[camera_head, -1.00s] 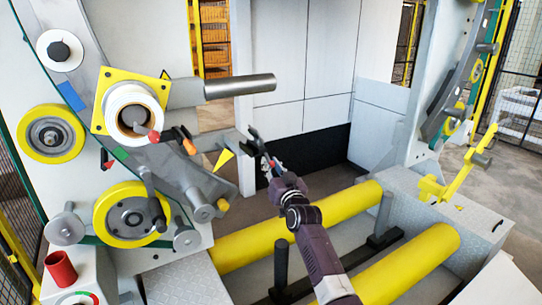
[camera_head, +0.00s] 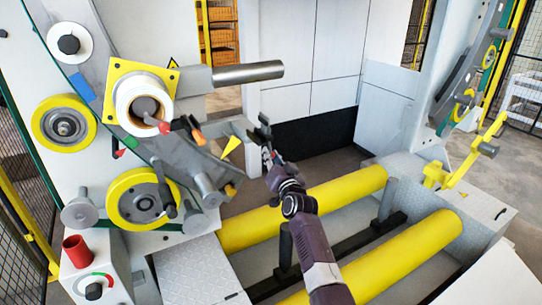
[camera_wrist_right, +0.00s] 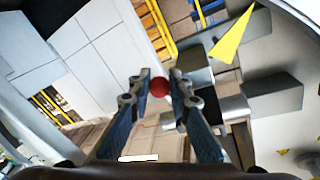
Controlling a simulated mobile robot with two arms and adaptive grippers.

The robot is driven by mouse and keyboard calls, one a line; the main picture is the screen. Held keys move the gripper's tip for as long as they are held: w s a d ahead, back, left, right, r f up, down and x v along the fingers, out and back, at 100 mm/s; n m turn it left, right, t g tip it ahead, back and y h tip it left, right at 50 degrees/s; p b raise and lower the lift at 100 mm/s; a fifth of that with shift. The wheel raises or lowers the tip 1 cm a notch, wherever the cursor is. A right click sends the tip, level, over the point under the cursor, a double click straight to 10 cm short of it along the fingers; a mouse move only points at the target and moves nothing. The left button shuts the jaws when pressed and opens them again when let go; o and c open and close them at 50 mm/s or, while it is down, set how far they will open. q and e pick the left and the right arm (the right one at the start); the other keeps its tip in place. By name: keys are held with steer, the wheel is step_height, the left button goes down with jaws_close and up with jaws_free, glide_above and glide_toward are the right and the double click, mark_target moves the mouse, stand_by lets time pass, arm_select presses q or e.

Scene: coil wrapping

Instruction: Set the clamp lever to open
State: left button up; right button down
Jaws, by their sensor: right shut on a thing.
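My right gripper (camera_head: 266,140) reaches up from the bottom middle in the head view, beside the grey bracket with a yellow triangle (camera_head: 231,145). In the right wrist view its two fingers (camera_wrist_right: 159,92) are close together, with a small round red knob (camera_wrist_right: 159,87) between the tips. The gripper is shut on this knob. A pale rod runs behind the knob. Whether the knob is the clamp lever's end I cannot tell, as the fingers hide most of it in the head view. My left gripper is not in view.
A grey shaft (camera_head: 248,72) juts out above the gripper. To the left are a red-tipped handle (camera_head: 164,127), an orange-tipped handle (camera_head: 198,136) and a yellow wheel (camera_head: 143,198). Yellow rollers (camera_head: 400,262) lie below my arm. A yellow crank arm (camera_head: 465,163) stands at the right.

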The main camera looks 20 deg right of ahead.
steer(key=shift+d+r, duration=0.1)
steer(key=shift+r, duration=0.35)
steer(key=c, duration=1.8)
jaws_free()
steer(key=shift+f, duration=0.1)
steer(key=shift+s+f, duration=0.1)
steer(key=shift+f, duration=0.1)
steer(key=shift+s+f, duration=0.1)
steer(key=shift+s, duration=0.4)
steer(key=s, duration=1.1)
steer(key=shift+a, duration=0.25)
